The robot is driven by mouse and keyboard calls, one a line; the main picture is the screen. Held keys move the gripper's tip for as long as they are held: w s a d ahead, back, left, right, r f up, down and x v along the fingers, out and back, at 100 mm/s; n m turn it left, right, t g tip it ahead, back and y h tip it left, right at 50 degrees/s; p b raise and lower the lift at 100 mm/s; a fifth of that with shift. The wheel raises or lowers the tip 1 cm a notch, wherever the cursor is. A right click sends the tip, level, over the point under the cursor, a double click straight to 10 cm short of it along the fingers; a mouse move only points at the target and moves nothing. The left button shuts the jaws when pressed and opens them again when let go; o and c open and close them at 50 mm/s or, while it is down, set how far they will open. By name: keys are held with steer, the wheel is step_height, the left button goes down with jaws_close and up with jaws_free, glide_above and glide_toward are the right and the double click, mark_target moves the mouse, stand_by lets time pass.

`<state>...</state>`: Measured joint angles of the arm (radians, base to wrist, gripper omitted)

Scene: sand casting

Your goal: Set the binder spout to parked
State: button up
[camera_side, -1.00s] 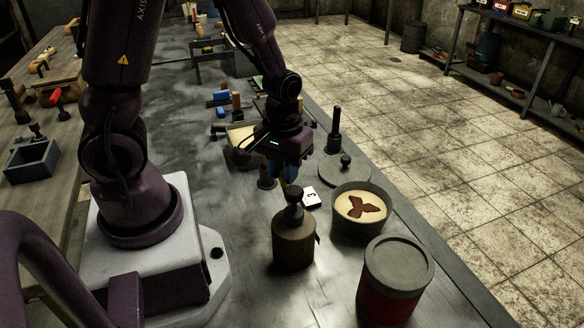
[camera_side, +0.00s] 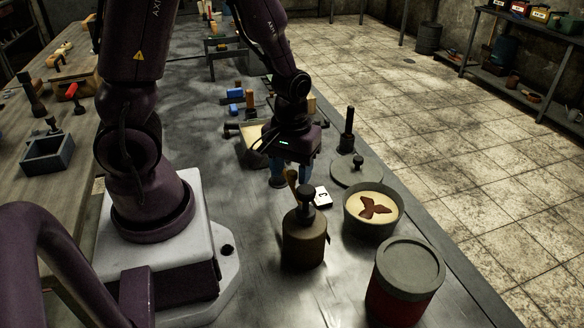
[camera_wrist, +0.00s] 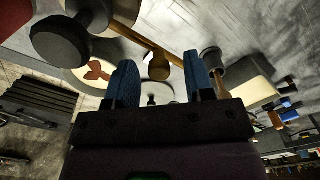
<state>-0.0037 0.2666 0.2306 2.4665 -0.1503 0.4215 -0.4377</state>
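The binder is probably the brown canister (camera_side: 304,245) with a dark knob on top, standing upright on the metal bench. A brown spout (camera_side: 292,178) rises beside the knob, toward my gripper. In the wrist view, the spout (camera_wrist: 140,42) reaches from the upper left to a rounded end between and beyond my fingertips. My gripper (camera_wrist: 163,75) has two blue fingers set well apart, with nothing visibly clamped. In the side view my gripper (camera_side: 291,175) points down just behind the canister. Whether a finger touches the spout cannot be told.
A pot (camera_side: 371,222) of pale sand with a brown leaf-shaped hollow stands right of the canister. A red lidded tin (camera_side: 402,300) is in front. A white number card (camera_side: 322,196) and a grey lid (camera_side: 356,172) lie near my gripper. A dark upright tool (camera_side: 347,130) stands behind.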

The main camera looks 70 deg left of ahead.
mark_target(291, 173)
steer(key=shift+r, duration=0.1)
step_height(291, 173, up, 13)
stand_by(0.6)
steer(key=s+d+r+m+t, duration=0.4)
steer(key=d+r+m+t, duration=0.1)
steer(key=r+m, duration=0.3)
steer(key=shift+s+d+m+t, duration=0.25)
steer(key=shift+s+m+t, duration=0.1)
steer(key=shift+m, duration=0.25)
